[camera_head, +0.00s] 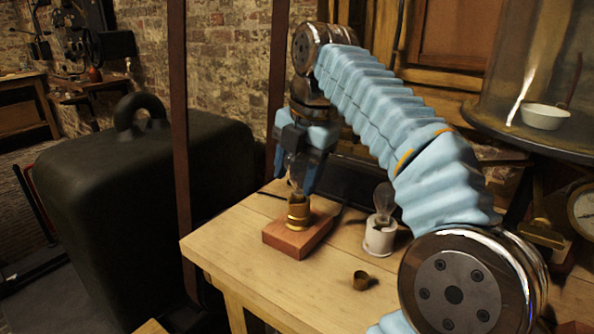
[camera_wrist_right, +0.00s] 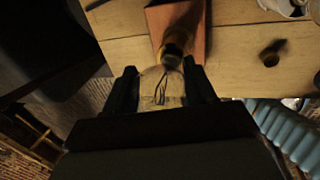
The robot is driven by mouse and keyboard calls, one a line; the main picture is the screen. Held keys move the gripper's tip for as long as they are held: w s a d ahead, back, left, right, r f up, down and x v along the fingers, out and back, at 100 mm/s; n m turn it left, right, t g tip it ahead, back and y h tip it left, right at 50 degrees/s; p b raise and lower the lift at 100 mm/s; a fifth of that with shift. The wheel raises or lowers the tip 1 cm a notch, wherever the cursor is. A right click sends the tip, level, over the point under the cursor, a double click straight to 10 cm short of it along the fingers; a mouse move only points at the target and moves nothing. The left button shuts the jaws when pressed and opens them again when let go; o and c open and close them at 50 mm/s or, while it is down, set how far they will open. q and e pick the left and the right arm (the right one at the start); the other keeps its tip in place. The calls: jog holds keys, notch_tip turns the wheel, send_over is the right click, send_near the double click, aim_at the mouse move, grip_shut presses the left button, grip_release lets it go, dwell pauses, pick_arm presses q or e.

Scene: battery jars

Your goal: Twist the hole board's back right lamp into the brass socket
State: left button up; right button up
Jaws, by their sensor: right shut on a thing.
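My right gripper (camera_head: 300,172) is shut on a clear glass lamp (camera_head: 296,184), upright above the brass socket (camera_head: 298,213). The socket is fixed on a reddish wooden block (camera_head: 290,241) on the table. The lamp's lower end is at the socket's mouth; how deep it sits I cannot tell. In the right wrist view the lamp (camera_wrist_right: 160,90) lies between both fingers, its lower end toward the socket (camera_wrist_right: 176,42). I cannot make out the hole board. My left gripper is not in view.
A second lamp (camera_head: 384,198) stands in a white holder (camera_head: 380,238) to the right of the block. A small brass ring (camera_head: 361,280) lies on the pale wooden table (camera_head: 250,283). A glass dome (camera_head: 525,70) stands at the right. The table's front left is clear.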

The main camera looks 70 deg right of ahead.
jog(key=shift+f, duration=0.45)
dwell(0.6)
jog(key=shift+m, duration=0.7)
jog(key=m+h, duration=0.1)
jog(key=m, duration=0.4)
jog(key=shift+g, duration=0.4)
jog(key=shift+s+m, duration=0.1)
jog(key=shift+m, duration=0.6)
jog(key=m+g+h, duration=0.1)
jog(key=m, duration=0.4)
jog(key=shift+d, duration=0.1)
